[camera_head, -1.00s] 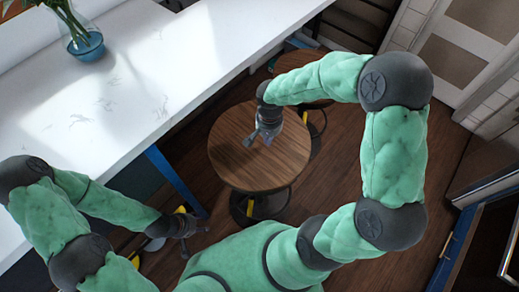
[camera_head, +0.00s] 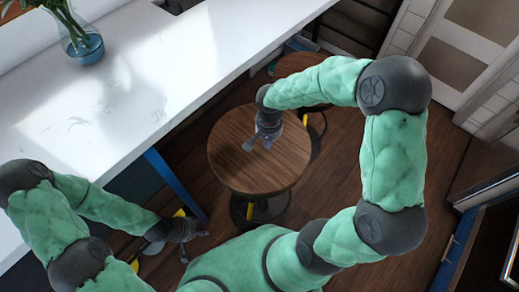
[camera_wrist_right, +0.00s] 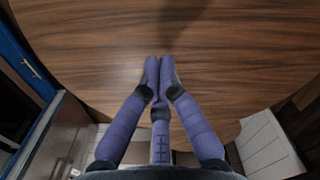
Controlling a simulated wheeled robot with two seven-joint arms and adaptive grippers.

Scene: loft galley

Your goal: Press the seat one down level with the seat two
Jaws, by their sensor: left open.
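A round brown wooden stool seat (camera_head: 235,165), dark-rimmed, is in the middle of the head view. I take it as seat one; its wood fills much of the right wrist view (camera_wrist_right: 90,45). A second round wooden seat (camera_head: 295,62), taken as seat two, is behind it, partly hidden by my right arm. My right gripper (camera_head: 267,141) is over the nearer seat, pointing down. Its purple fingers are together and empty in the wrist view (camera_wrist_right: 160,65); contact with the wood is unclear. My left gripper (camera_head: 195,241) is open and empty, low left of the nearer stool.
A white counter (camera_head: 150,85) runs along the left, with a blue glass vase (camera_head: 86,46) on it. A blue leg (camera_head: 175,184) stands beside the nearer stool. A dark cabinet with blue edges (camera_head: 460,245) is at the right. Wood floor (camera_head: 345,180) is open between.

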